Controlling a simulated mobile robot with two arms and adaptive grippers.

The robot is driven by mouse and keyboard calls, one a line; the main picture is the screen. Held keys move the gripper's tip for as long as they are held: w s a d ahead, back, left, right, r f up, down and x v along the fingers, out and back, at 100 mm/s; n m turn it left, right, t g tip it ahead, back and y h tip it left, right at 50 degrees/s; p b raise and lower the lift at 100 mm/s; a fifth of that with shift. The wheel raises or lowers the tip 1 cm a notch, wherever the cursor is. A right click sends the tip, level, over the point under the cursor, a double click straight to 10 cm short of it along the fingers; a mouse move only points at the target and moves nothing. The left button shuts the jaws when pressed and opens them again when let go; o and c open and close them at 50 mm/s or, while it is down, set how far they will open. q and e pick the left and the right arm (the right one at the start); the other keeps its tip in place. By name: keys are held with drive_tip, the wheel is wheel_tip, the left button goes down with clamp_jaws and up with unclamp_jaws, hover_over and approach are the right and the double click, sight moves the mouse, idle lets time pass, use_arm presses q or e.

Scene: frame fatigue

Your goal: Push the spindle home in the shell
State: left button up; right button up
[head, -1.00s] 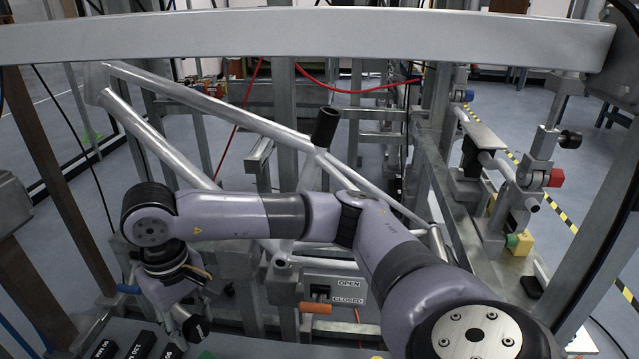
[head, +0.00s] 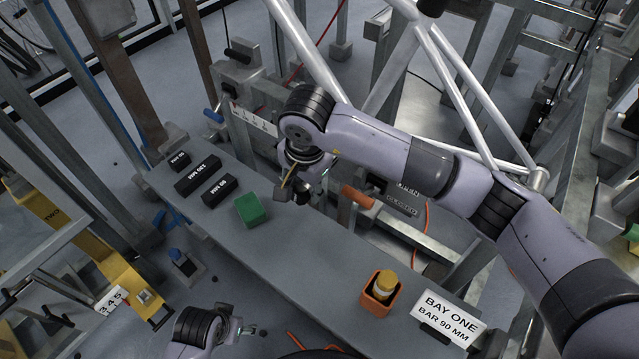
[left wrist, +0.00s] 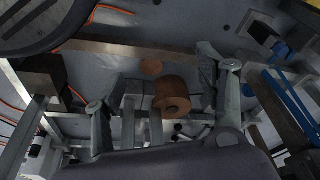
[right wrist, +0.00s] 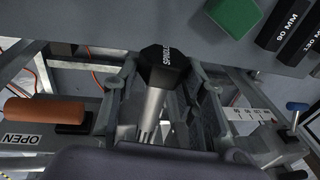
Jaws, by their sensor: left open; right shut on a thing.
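The spindle has a black, labelled hexagonal head (right wrist: 163,66) and a bright metal shaft (right wrist: 151,112) in the right wrist view. My right gripper (right wrist: 160,86) has a finger on each side of it and is shut on it. In the head view the right gripper (head: 308,182) is beyond the bench's far edge, with the black spindle head (head: 302,195) small beside it. The shell is not clearly seen; the right arm covers the lower frame tubes. My left gripper (head: 232,324) is open at the bottom of the head view; its fingers (left wrist: 162,104) are apart in the left wrist view.
A grey bench (head: 300,255) holds a green block (head: 250,209), several black labelled blocks, an orange cup (head: 380,292) and a BAY ONE sign (head: 445,318). An orange handle (head: 358,196) is right of the right gripper. Silver frame tubes (head: 305,50) rise behind. The bench's middle is clear.

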use_arm(q)
drive_tip(key=shift+a, duration=0.2)
use_arm(e)
drive_tip(key=shift+a, duration=0.2)
use_arm(q)
drive_tip(key=shift+r, duration=0.1)
use_arm(e)
drive_tip(key=shift+d, duration=0.1)
drive_tip(key=shift+w+d+b, duration=0.1)
drive_tip(key=shift+w+b, duration=0.05)
drive_tip(key=shift+b, duration=0.25)
drive_tip(key=shift+w+d+b, duration=0.45)
drive_tip(key=shift+w+d, duration=0.3)
drive_tip(key=shift+w, duration=0.3)
use_arm(q)
drive_tip(key=w+b+v, duration=0.1)
drive_tip(key=w+v, duration=0.1)
drive_tip(key=v, duration=0.6)
drive_tip(key=shift+s+r+t, duration=0.3)
drive_tip(key=shift+s+r, duration=0.15)
drive_tip(key=shift+r, duration=0.2)
use_arm(e)
drive_tip(key=shift+w+d, duration=0.85)
drive_tip(key=shift+w, duration=0.3)
use_arm(q)
drive_tip(key=shift+a, duration=0.1)
use_arm(e)
drive_tip(key=shift+w+d+r, duration=0.1)
drive_tip(key=shift+w+d, duration=0.3)
drive_tip(key=shift+w, duration=0.1)
